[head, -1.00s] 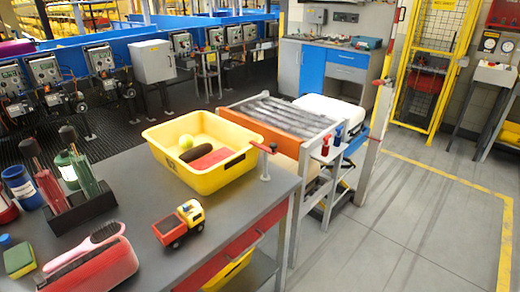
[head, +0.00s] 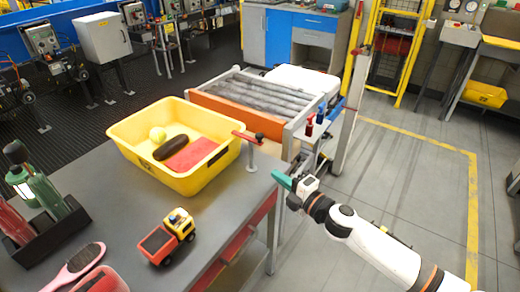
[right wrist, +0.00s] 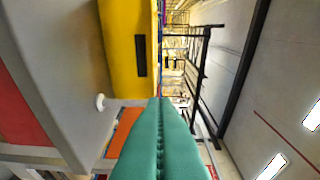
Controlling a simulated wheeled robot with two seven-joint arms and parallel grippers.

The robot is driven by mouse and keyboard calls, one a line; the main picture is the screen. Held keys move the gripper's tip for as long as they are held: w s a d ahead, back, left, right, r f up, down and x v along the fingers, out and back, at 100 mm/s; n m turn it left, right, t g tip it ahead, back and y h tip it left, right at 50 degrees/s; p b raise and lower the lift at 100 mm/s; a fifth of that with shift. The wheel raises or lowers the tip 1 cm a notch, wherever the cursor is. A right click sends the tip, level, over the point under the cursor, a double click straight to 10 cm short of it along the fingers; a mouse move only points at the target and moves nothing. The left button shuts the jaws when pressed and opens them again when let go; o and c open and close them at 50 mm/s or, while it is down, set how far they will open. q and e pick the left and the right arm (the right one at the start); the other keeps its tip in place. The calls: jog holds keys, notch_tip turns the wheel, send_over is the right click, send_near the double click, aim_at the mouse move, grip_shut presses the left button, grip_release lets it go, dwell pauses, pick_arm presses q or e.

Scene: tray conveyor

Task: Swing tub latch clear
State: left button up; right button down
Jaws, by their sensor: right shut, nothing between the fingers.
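The yellow tub (head: 135,165) stands on the grey table in the head view. It holds a yellow-green ball, a dark brown oblong thing and a red block. The latch (head: 244,136) is a red bar with a dark knob on a short grey post at the tub's right corner. Its left end appears to lie over the tub's rim. My right gripper (head: 281,179), with teal fingers, is shut and empty, right of the latch and apart from it. My left gripper is not in view.
A toy truck (head: 166,237), a pink brush (head: 80,262) and a dark bottle holder (head: 45,238) are on the table (head: 120,215). A roller conveyor with an orange side (head: 235,110) stands behind the latch. The floor at right is clear.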

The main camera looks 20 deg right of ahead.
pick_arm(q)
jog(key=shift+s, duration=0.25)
pick_arm(e)
jog(key=shift+w, duration=0.1)
